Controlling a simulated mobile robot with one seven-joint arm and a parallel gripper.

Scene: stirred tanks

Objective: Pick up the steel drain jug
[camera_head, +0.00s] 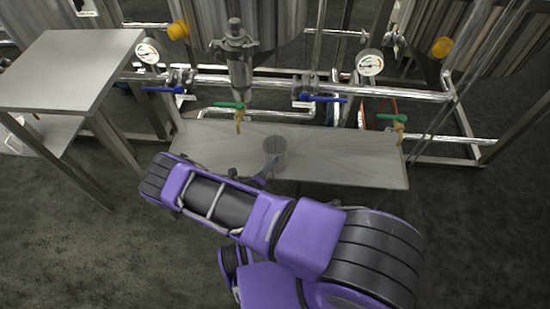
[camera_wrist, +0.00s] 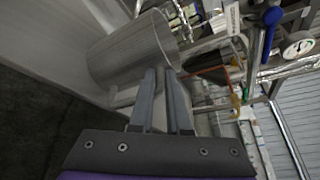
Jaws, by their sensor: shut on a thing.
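The steel drain jug (camera_head: 276,148) is a grey, open-topped cylinder over the middle of the low steel shelf (camera_head: 355,160). It looks upright. In the wrist view the jug (camera_wrist: 125,50) lies sideways in the picture, just beyond my fingertips, with its open rim to the right. My gripper (camera_head: 268,173) is at the near side of the jug; in the wrist view its fingers (camera_wrist: 163,72) are close together, shut on the jug at its handle side. The fingers hide most of the grip. I cannot tell whether the jug's base touches the shelf.
A green-handled drain valve (camera_head: 238,110) hangs just behind and left of the jug. Another green-handled valve (camera_head: 398,122) is at the shelf's right end. Pipes with blue levers and pressure gauges (camera_head: 370,63) run behind. A steel table (camera_head: 75,70) stands at left. The shelf's right half is bare.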

